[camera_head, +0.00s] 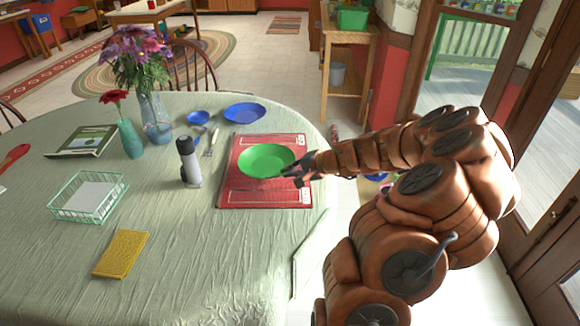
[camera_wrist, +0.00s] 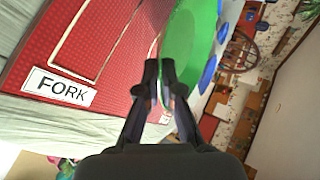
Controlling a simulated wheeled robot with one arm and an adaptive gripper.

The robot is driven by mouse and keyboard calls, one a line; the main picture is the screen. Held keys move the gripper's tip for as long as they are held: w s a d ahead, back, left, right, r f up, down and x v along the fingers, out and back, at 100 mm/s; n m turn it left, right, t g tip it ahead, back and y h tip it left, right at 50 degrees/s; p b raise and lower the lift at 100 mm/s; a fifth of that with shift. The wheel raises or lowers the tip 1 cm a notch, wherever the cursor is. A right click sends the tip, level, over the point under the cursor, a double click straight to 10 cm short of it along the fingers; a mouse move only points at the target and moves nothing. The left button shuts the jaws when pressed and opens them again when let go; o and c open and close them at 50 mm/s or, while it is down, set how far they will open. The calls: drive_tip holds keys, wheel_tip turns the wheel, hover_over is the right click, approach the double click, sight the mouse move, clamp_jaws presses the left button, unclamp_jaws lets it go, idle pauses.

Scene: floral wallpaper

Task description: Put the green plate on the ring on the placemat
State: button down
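The green plate (camera_head: 265,160) is over the middle of the red placemat (camera_head: 240,191) at the table's right side. It also shows in the wrist view (camera_wrist: 190,35). My gripper (camera_head: 291,176) is at the plate's near right rim. In the wrist view my gripper (camera_wrist: 160,75) has its fingers close together, one on each side of the rim, and looks shut on it. The placemat (camera_wrist: 70,40) has a white label reading FORK. The ring is hidden under the plate. I cannot tell whether the plate touches the mat.
A blue plate (camera_head: 245,112) and small blue bowl (camera_head: 198,117) lie behind the mat. A fork (camera_head: 213,141) lies just left of it.

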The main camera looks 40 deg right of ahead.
sight(282, 161)
drive_tip(key=w+d, duration=0.2)
drive_tip(key=w, duration=0.1)
drive_tip(key=w+d+p, duration=0.1)
drive_tip(key=w, duration=0.1)
drive_tip(key=shift+d+f, duration=0.3)
drive_tip(key=shift+d, duration=0.1)
drive_tip(key=shift+f, duration=1.75)
drive_tip(key=c, duration=1.6)
unclamp_jaws()
drive_tip(key=shift+s+d, duration=0.1)
